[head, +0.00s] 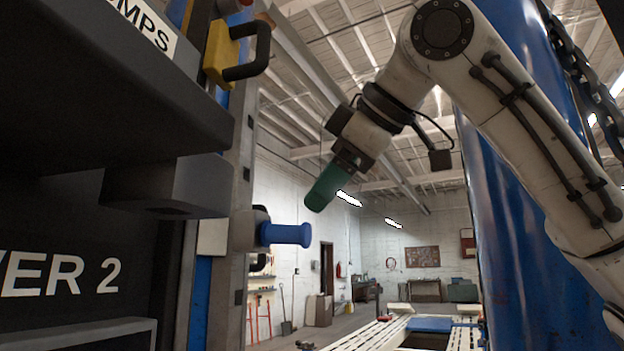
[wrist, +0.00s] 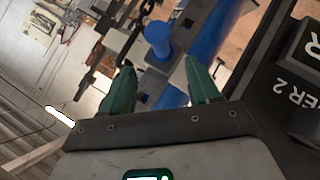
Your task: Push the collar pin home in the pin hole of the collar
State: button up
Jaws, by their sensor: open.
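The collar pin (head: 285,234) is blue with a round, flanged head. It sticks out sideways to the right from the grey collar (head: 245,231) on the upright frame. The pin hole itself is hidden behind the pin. My gripper (head: 318,200) has green fingers and hangs above and to the right of the pin head, apart from it. In the wrist view my gripper (wrist: 161,68) is open and empty, with its two green fingertips spread. The blue pin (wrist: 158,36) shows there beyond the gap between the fingertips.
A dark cabinet (head: 85,220) with white lettering and a jutting block (head: 170,187) stand left of the pin. A yellow bracket with a black handle (head: 248,50) is above. A large blue cylinder (head: 510,200) is on the right. The space right of the pin head is open.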

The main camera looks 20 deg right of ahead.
aim_at(288, 226)
jog(key=x, duration=0.6)
jog(key=p+x, duration=0.1)
jog(key=x, duration=0.3)
jog(key=shift+w+a+r, duration=0.1)
jog(key=shift+w+a, duration=0.05)
jog(key=shift+a, duration=0.15)
jog(key=shift+c, duration=0.3)
grip_shut()
